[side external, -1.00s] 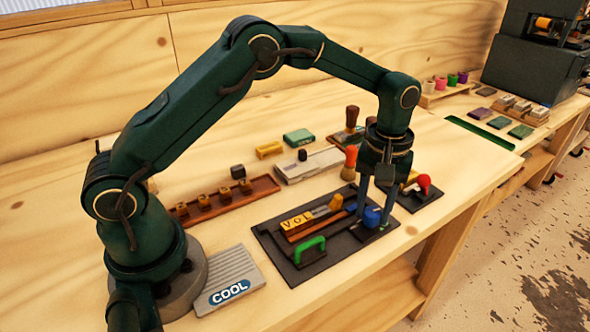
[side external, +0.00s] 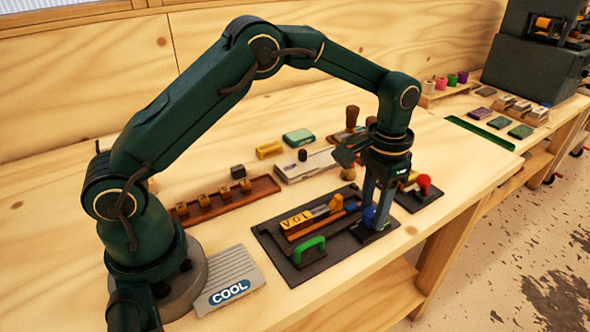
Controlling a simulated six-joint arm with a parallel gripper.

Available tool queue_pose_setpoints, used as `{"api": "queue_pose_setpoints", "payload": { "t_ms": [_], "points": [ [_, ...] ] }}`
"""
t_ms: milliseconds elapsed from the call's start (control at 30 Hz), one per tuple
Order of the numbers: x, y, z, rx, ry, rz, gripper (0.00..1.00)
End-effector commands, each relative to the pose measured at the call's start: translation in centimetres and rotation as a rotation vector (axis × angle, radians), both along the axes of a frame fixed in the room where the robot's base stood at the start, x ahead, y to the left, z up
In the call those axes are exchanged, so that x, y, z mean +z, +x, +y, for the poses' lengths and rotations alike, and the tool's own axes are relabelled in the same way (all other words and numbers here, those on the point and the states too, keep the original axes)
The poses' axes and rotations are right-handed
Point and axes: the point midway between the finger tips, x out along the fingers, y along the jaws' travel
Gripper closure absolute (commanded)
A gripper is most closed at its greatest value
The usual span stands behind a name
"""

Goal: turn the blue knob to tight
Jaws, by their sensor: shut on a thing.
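The blue knob (side external: 369,216) stands at the right end of a dark plate (side external: 290,268) on the bench. My gripper (side external: 376,212) points straight down over it and is shut on the knob, with a finger on either side. The fingers cover part of the knob. Any tight mark or pointer on it is too small or hidden to read.
On the same plate are a green handle (side external: 310,252) and a yellow lettered block (side external: 297,221). A red knob (side external: 424,181) stands close on the right. The bench front right is clear.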

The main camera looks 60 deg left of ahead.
Motion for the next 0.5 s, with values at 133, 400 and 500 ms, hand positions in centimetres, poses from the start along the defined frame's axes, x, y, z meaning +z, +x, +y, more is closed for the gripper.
{"api": "queue_pose_setpoints", "payload": {
  "t_ms": [133, 400, 500],
  "points": [
    [0.05, 0.11, 0.02, -0.044, 0.0, -0.004, 1.0],
    [0.05, 0.11, 0.01, -0.073, 0.0, -0.005, 1.0],
    [0.06, 0.11, 0.01, -0.074, 0.0, -0.005, 1.0]
  ]
}}
